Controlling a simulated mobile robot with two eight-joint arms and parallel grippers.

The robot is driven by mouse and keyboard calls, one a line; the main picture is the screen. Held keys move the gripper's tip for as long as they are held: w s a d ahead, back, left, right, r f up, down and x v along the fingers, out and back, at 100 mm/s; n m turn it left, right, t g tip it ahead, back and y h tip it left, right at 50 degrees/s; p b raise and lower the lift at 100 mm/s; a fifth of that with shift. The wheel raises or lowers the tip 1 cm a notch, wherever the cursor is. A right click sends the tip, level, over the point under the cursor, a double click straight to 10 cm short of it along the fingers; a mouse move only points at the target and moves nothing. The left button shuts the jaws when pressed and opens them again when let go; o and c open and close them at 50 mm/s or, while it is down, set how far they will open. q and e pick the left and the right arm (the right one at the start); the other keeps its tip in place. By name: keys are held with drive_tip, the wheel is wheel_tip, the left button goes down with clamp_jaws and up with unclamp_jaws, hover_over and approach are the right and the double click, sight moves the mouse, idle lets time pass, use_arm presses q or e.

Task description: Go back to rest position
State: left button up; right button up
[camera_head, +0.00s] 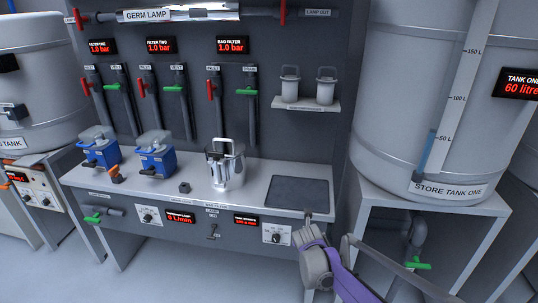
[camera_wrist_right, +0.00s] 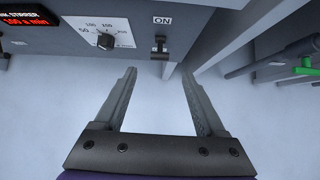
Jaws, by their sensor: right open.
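My right arm (camera_head: 340,280), purple and grey, comes in from the lower right in the head view. It stands in front of the bench's right end. My right gripper (camera_wrist_right: 158,75) is open and empty in the wrist view, its two fingers apart over the pale floor. A small dark switch (camera_wrist_right: 159,48) under an ON label is on the bench's front panel just beyond the fingertips, with no finger touching it. My left gripper is not in view.
The bench (camera_head: 130,180) carries a steel vessel (camera_head: 225,165), blue pumps (camera_head: 155,158) and a dark mat (camera_head: 285,193). The stirrer dial (camera_wrist_right: 107,40) is left of the switch. Store tank one (camera_head: 420,120) stands right on a stand (camera_head: 475,210). Floor (camera_head: 210,270) before the bench is clear.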

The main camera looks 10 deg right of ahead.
drive_tip(key=s+r+m+g, duration=0.1)
drive_tip(key=s+r+m, duration=0.2)
drive_tip(key=s+m, duration=0.55)
drive_tip(key=s+r+m, duration=0.3)
drive_tip(key=s+m, duration=0.4)
drive_tip(key=s, duration=0.3)
drive_tip(key=s+a+f+m+g+y, duration=0.1)
drive_tip(key=s+f+m, duration=0.1)
drive_tip(key=s+m, duration=0.75)
drive_tip(key=s+a+f+m+g+y, duration=0.1)
drive_tip(key=s+f+m, duration=0.1)
drive_tip(key=s+m, duration=0.8)
use_arm(q)
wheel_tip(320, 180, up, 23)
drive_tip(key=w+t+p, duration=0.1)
drive_tip(key=p, duration=1.9)
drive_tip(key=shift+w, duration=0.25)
use_arm(e)
wheel_tip(320, 180, up, 23)
drive_tip(key=s+n+t, duration=0.1)
drive_tip(key=n, duration=0.1)
drive_tip(key=shift+s+d+f, duration=0.15)
drive_tip(key=shift+s+d, duration=0.05)
drive_tip(key=shift+s, duration=0.15)
